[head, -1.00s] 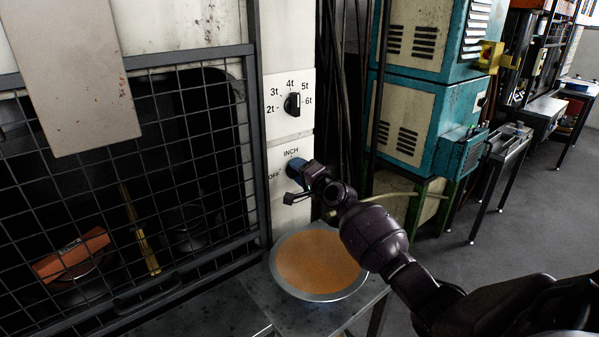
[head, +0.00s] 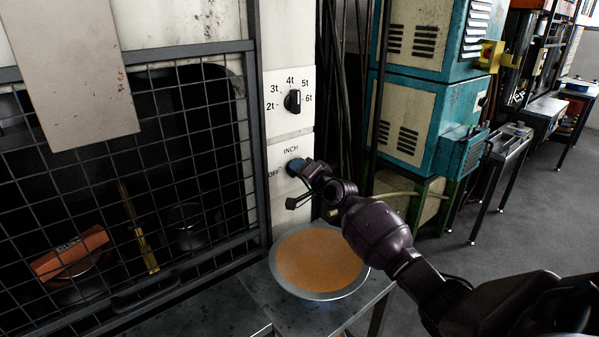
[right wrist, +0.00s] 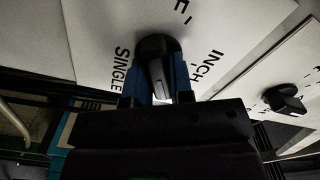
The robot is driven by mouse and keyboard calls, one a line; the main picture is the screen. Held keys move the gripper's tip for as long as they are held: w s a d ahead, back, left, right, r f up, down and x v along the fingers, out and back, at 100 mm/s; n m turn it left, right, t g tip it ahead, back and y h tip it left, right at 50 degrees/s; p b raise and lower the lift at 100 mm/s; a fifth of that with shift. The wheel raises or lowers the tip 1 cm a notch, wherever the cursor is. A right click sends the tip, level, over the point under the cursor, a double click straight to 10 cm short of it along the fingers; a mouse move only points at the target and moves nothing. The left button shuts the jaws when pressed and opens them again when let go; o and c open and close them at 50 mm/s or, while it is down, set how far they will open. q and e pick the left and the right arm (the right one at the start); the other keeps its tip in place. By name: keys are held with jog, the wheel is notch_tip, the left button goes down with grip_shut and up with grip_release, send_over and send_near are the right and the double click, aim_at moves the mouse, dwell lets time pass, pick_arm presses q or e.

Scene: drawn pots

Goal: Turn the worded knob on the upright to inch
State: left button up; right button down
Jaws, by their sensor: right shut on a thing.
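The worded knob (right wrist: 152,62) is black with a raised ridge and sits on a pale plate on the upright (head: 279,216). In the right wrist view, INCH is printed to its right and SINGLE to its left. In the head view, INCH is above the knob and OFF is to its left. My right gripper (head: 295,168) is shut on the knob, its blue fingertips on either side of it in the right wrist view (right wrist: 160,85). The fingers hide most of the knob in the head view. I cannot tell which word it points at. My left gripper is not in view.
A second black knob (head: 293,101), with tonnage marks, sits above. A pan of orange-brown material (head: 319,262) stands on a metal table (head: 262,297) under my right arm. A mesh guard (head: 195,160) is left; teal cabinets (head: 420,120) are right. Open floor lies further right.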

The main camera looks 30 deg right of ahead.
jog(key=n, duration=0.2)
jog(key=shift+n, duration=0.4)
jog(key=n, duration=0.2)
jog(key=shift+a+r+n, duration=0.1)
jog(key=shift+a+n, duration=0.05)
jog(key=shift+n, duration=0.25)
jog(key=n, duration=0.4)
jog(key=shift+a, duration=0.1)
jog(key=shift+n+p, duration=0.3)
jog(key=shift+n, duration=0.6)
jog(key=shift+a, duration=0.1)
jog(key=c, duration=1)
grip_release()
